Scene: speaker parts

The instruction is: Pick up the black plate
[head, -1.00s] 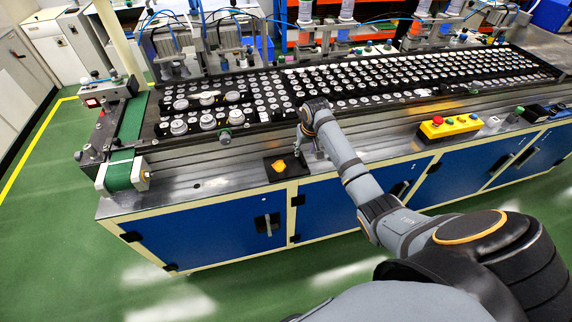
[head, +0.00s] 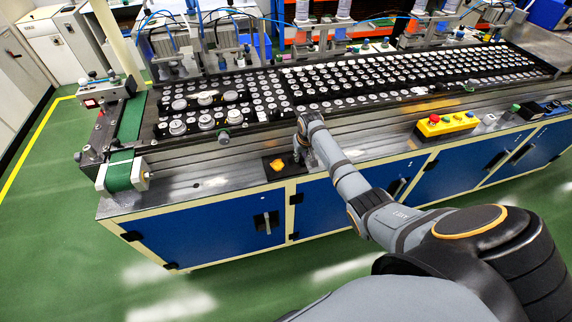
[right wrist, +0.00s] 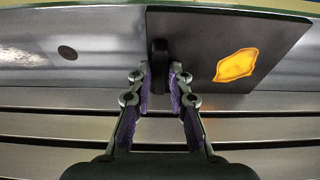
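The black plate (head: 268,167) is a flat dark square with an orange patch on it. It lies at the front edge of the metal worktop. It also shows in the right wrist view (right wrist: 200,68), with a dark upright rounded piece (right wrist: 159,52) at its left side. My right gripper (right wrist: 161,74) points down at that side, and its two purple-padded fingers stand slightly apart on either side of the dark piece. I cannot tell whether they touch it. In the head view my right gripper (head: 304,163) is at the plate's right edge. My left gripper is not in view.
Behind the plate, trays (head: 380,80) full of round speaker parts cover the bench. A yellow button box (head: 447,125) stands to the right. A green conveyor belt (head: 126,170) is at the left end. The worktop left of the plate is clear.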

